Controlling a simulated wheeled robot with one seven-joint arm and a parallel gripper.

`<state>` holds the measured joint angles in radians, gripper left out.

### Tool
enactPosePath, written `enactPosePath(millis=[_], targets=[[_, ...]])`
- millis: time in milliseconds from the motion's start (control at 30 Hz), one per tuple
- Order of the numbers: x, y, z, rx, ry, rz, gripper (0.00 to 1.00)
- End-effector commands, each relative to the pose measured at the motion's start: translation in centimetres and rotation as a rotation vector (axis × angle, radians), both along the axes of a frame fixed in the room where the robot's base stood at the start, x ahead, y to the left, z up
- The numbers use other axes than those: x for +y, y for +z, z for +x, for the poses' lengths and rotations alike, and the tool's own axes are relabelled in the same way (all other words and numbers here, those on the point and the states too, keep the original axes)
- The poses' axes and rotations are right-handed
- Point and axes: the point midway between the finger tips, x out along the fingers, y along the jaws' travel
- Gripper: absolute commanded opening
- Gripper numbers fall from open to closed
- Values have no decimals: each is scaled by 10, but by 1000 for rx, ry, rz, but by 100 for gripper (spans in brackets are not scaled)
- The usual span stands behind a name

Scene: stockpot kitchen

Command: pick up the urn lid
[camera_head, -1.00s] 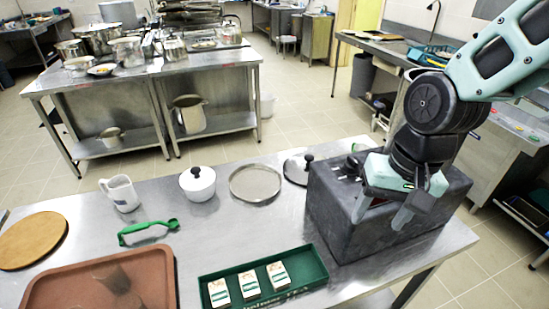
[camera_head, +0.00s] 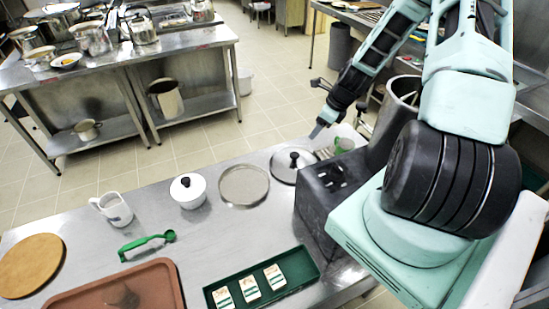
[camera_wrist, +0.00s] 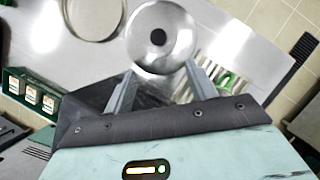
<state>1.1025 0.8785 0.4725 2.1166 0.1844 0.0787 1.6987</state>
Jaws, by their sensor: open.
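The urn lid (camera_head: 288,168) is a round, shiny metal lid with a black knob, lying flat on the steel table at its far edge. It also shows in the wrist view (camera_wrist: 160,58), ahead of the fingers, with its knob near the top middle. My gripper (camera_head: 318,131) is above the table's far side, just behind and right of the lid. In the wrist view my gripper (camera_wrist: 161,74) has its two fingers spread with nothing held between them. The lid's near edge lies between the fingertips in the picture; I cannot tell the height gap.
A dark box (camera_head: 312,205) stands close to the lid's near right side. A green tray (camera_head: 305,266) with small boxes lies in front. A tall steel pot (camera_head: 405,88) is behind my arm.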

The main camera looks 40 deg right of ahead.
Motion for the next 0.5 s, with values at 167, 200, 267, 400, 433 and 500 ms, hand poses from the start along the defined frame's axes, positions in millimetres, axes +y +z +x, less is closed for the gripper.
enactPosePath(millis=[167,200,267,400,433,500], targets=[[3,-28,7,0,-8,2,57],[4,-35,10,0,-6,2,57],[6,-44,13,0,-7,2,57],[10,-66,21,0,-5,1,57],[11,-71,23,0,-5,1,57],[13,-81,27,1,-4,1,57]])
